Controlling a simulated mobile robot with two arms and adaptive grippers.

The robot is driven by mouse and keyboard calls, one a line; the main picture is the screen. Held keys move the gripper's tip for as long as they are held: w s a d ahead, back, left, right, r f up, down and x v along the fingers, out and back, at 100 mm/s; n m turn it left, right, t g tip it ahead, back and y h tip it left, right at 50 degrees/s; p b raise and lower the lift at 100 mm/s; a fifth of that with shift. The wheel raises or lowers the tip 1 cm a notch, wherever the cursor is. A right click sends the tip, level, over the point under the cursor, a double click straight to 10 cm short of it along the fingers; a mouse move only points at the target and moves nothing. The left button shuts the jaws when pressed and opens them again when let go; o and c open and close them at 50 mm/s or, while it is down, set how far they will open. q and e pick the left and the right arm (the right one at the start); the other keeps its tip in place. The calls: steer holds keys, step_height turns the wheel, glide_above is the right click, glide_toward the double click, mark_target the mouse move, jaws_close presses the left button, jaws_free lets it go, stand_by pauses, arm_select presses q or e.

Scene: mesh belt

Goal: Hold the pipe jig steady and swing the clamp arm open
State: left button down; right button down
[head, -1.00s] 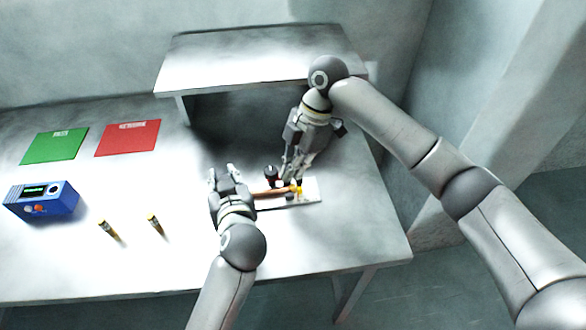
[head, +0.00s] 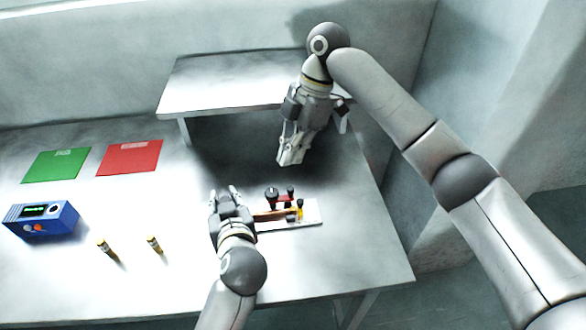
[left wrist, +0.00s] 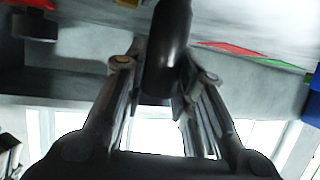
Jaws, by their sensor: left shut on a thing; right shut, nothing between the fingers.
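The pipe jig has a white base plate (head: 311,212) near the table's right side. A copper-coloured pipe (head: 270,215) lies along it. A black knob (head: 271,196), a red clamp arm (head: 285,198) with a dark tip, and a yellow piece (head: 299,206) stand on it. My left gripper (head: 225,192) is at the jig's left end. In the left wrist view it is shut on a dark cylindrical handle (left wrist: 167,50); the head view hides this grip. My right gripper (head: 290,162) is shut and empty, behind and apart from the jig.
A raised shelf (head: 240,85) stands behind the jig. A green pad (head: 57,166), a red pad (head: 130,157), a blue box with a display (head: 42,219) and two small yellow-banded cylinders (head: 106,249) (head: 153,245) lie left. The table's right edge is close to the jig.

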stand_by(0.4)
arm_select(q)
steer(key=c, duration=1.1)
jaws_free()
steer(key=shift+s, duration=0.1)
